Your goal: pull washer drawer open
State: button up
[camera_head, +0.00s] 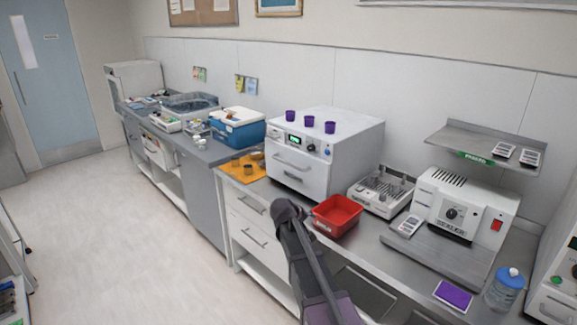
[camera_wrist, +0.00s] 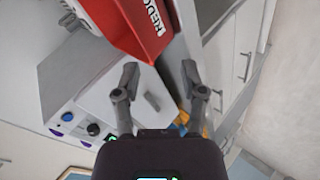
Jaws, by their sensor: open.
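The washer (camera_head: 343,150) is a white box unit on the steel counter, with a green display, a blue knob and a drawer front (camera_head: 290,172) with a handle; the drawer looks shut. In the wrist view the washer (camera_wrist: 90,85) shows tilted, its knobs at the lower left and a grey handle (camera_wrist: 152,102) between my fingers. My gripper (camera_wrist: 160,78) is open and empty, its two fingers apart. Whether a finger touches the handle, I cannot tell. In the head view my dark arm rises in front of the counter, and the fingers cannot be made out.
A red bin (camera_head: 337,215) stands right of the washer and fills the top of the wrist view (camera_wrist: 135,25). Purple cups (camera_head: 309,121) stand on the washer. An orange mat (camera_head: 240,169) lies to its left. White drawers (camera_head: 251,225) are below the counter. The floor at left is clear.

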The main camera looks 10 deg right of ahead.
jog(key=w+a+r+n+t+h, duration=0.1)
jog(key=w+a+r+n+t, duration=0.15)
jog(key=w, duration=0.45)
jog(key=w+a+r+n+t, duration=0.1)
jog(key=w+a+r+t, duration=0.15)
jog(key=w, duration=0.45)
jog(key=n+t, duration=0.2)
jog(key=n, duration=0.2)
send_near(288, 164)
jog(key=s+a, duration=0.2)
jog(key=shift+s+r+m, duration=0.1)
jog(key=shift+r+m, duration=0.1)
jog(key=shift+m, duration=0.05)
jog(key=b+x, duration=0.2)
jog(key=x, duration=1.2)
jog(key=shift+s+b, duration=0.1)
jog(key=shift+b, duration=0.3)
grip_shut()
